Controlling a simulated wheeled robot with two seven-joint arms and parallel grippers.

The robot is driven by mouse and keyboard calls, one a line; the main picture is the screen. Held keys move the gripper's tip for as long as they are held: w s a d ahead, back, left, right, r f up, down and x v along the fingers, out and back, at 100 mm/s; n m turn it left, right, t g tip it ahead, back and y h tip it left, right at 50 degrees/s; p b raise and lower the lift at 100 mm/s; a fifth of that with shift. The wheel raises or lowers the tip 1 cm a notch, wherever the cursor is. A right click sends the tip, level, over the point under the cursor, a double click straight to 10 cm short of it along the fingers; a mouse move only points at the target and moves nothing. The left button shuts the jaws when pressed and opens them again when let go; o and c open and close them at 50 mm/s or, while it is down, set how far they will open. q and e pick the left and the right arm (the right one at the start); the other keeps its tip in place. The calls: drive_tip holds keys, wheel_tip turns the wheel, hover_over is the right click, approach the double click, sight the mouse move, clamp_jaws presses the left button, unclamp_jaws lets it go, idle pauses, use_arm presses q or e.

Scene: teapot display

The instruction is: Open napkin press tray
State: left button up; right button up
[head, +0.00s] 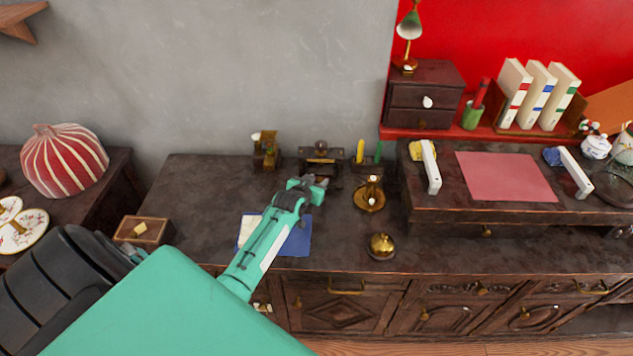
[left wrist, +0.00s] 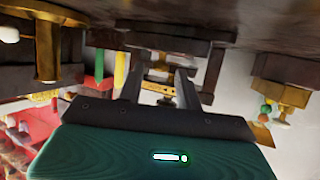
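The napkin press (head: 321,156) is a small dark wooden frame with a round knob on top, standing at the back of the dark table near the wall. My left gripper (head: 319,184) is just in front of it, low over the table. In the left wrist view, which looks upside down, the two fingers of my left gripper (left wrist: 160,76) are apart and point at the press (left wrist: 178,32). Brass-coloured parts of the press show between and beyond the fingers; contact cannot be told. The tray cannot be made out clearly. My right gripper is not in view.
A brass candlestick-like stand (head: 370,195) and a brass bell (head: 381,246) are to the right. A pen holder (head: 366,160) stands beside the press, a brass figure (head: 266,150) to its left. A blue cloth (head: 297,241) lies under my arm.

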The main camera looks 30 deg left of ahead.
use_arm(q)
clamp_jaws()
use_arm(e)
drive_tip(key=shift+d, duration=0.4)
